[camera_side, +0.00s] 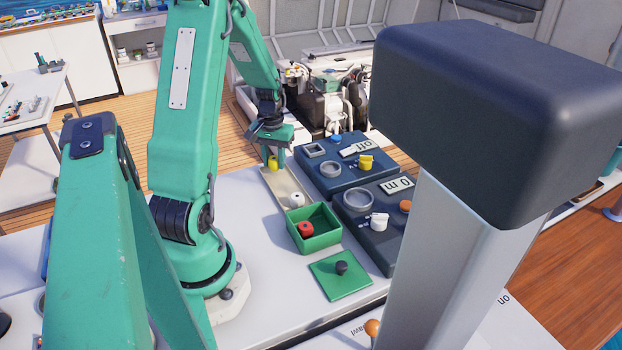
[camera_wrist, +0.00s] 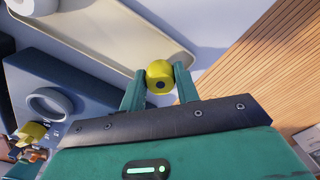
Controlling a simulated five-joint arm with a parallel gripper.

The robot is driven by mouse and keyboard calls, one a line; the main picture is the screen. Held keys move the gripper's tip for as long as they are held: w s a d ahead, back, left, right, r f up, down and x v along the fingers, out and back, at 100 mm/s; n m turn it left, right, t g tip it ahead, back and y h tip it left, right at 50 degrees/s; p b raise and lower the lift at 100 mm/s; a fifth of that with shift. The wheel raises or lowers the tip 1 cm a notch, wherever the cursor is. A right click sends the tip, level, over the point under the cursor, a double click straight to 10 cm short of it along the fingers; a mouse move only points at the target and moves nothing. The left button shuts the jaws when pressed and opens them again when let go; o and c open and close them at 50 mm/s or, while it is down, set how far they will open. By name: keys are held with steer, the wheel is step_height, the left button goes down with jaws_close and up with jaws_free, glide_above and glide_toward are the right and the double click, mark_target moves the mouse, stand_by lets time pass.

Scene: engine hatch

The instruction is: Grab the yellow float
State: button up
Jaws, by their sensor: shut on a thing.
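The yellow float (camera_wrist: 159,74) is a small rounded piece with a dark hole, held between the two green fingers of my gripper (camera_wrist: 157,88) in the wrist view. In the side view the yellow float (camera_side: 273,162) shows at the tip of my gripper (camera_side: 272,158), over the far end of a beige tray (camera_side: 278,187). The beige tray also shows in the wrist view (camera_wrist: 105,37), behind the float. I cannot tell whether the float still touches the tray.
A white float (camera_side: 297,199) sits at the tray's near end. A green box (camera_side: 315,239) holds a red float (camera_side: 305,229); its green lid (camera_side: 340,275) lies beside it. Two dark blue panels (camera_side: 345,178) (camera_side: 385,235) with rings and yellow and white valves stand right of the tray.

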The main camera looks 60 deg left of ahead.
step_height(320, 180, up, 3)
steer(key=shift+f, duration=0.2)
steer(key=w+d+r, duration=0.3)
steer(key=d+r, duration=0.3)
steer(key=d, duration=0.5)
steer(key=shift+w+r, duration=0.25)
steer(key=shift+r, duration=0.15)
steer(key=shift+d, duration=0.1)
